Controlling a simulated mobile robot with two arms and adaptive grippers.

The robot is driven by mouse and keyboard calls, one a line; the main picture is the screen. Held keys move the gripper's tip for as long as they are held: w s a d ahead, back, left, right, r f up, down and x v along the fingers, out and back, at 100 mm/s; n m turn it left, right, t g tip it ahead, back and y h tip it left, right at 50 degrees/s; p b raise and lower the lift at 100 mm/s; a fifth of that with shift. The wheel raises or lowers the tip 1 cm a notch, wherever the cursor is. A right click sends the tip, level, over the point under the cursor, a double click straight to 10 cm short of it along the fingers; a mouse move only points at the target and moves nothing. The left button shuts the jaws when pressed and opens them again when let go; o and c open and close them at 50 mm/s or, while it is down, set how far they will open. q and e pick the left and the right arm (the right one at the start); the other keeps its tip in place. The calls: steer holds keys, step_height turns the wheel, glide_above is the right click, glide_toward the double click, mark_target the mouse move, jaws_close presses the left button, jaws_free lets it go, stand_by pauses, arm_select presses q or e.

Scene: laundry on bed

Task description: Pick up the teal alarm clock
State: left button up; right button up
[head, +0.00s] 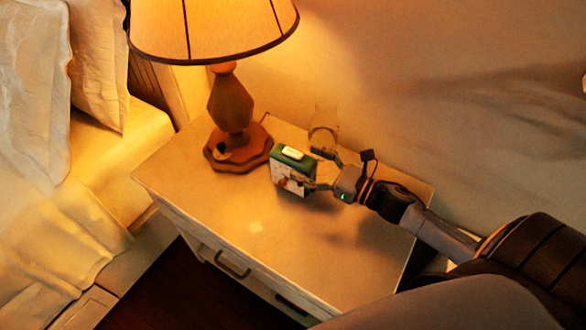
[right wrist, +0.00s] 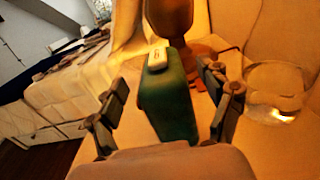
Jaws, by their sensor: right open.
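The teal alarm clock (head: 292,170) stands upright on the nightstand, just right of the lamp base in the head view. It has a pale button on top and a light face. In the right wrist view the clock (right wrist: 167,105) stands between the two fingers. My right gripper (head: 318,172) is open around the clock, one finger on each side. In the right wrist view a gap shows between the left finger and the clock; the right finger is closer to it. My left gripper is not in view.
A lamp (head: 230,115) with a wide shade stands left of the clock. A clear glass (head: 323,130) stands behind the gripper, near the wall. The nightstand top (head: 215,205) is free at the front. A bed (head: 90,200) with pillows is at the left.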

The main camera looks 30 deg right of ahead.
mark_target(293, 156)
steer(key=x, duration=0.4)
steer(key=shift+w+a+p, duration=0.1)
steer(key=shift+w+p, duration=0.1)
steer(key=shift+p, duration=0.15)
jaws_close()
